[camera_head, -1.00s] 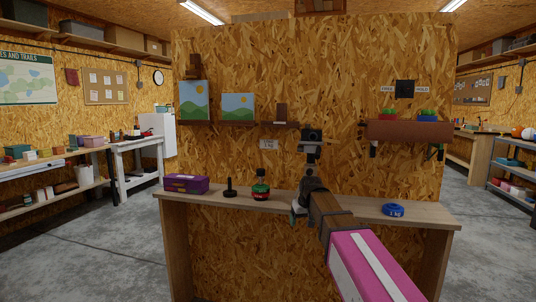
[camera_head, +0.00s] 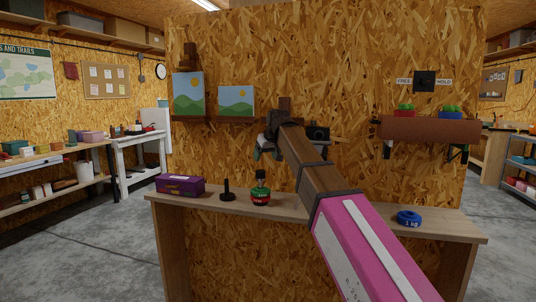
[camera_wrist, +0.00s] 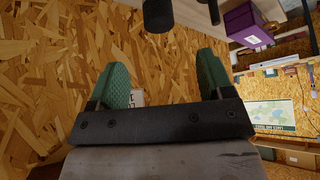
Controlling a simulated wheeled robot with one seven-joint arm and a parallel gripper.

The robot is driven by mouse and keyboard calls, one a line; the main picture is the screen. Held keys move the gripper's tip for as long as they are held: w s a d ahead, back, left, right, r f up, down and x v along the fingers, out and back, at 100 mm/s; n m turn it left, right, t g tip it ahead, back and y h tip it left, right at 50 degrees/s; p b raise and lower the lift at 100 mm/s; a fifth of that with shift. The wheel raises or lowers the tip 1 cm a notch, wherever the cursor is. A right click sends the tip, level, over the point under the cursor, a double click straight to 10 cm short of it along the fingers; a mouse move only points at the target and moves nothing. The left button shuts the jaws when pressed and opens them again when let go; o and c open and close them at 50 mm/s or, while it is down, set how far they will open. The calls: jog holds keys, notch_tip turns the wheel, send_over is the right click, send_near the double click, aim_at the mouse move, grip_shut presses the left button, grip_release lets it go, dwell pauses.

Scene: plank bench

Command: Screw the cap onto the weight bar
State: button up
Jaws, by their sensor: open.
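A black upright rod on a round base (camera_head: 227,190) stands on the bench. To its right stands a stack of red and green discs (camera_head: 260,194) with a dark narrower top; I cannot tell whether that top is a cap. A blue ring marked 1 KG (camera_head: 408,217) lies farther right. My gripper (camera_head: 257,153) is above the stack, near the wall board, and clear of it. In the wrist view its green fingers (camera_wrist: 165,80) are apart with nothing held between them. A dark cylinder (camera_wrist: 158,14) and a thin dark rod (camera_wrist: 213,10) show beyond them. No loose cap is identifiable.
A purple box (camera_head: 180,185) sits at the bench's left end. The bench (camera_head: 340,217) is bare between the stack and the blue ring.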

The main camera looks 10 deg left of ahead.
aim_at(260, 171)
jog(key=x, duration=0.9)
jog(key=shift+w+f, duration=0.15)
jog(key=shift+f, duration=0.25)
jog(key=c, duration=1.1)
jog(key=shift+m+t+h, duration=0.5)
jog(key=shift+m+h, duration=0.3)
jog(key=shift+m, duration=0.7)
jog(key=shift+m, duration=0.4)
jog(key=shift+m+h, duration=0.7)
jog(key=shift+m, duration=0.3)
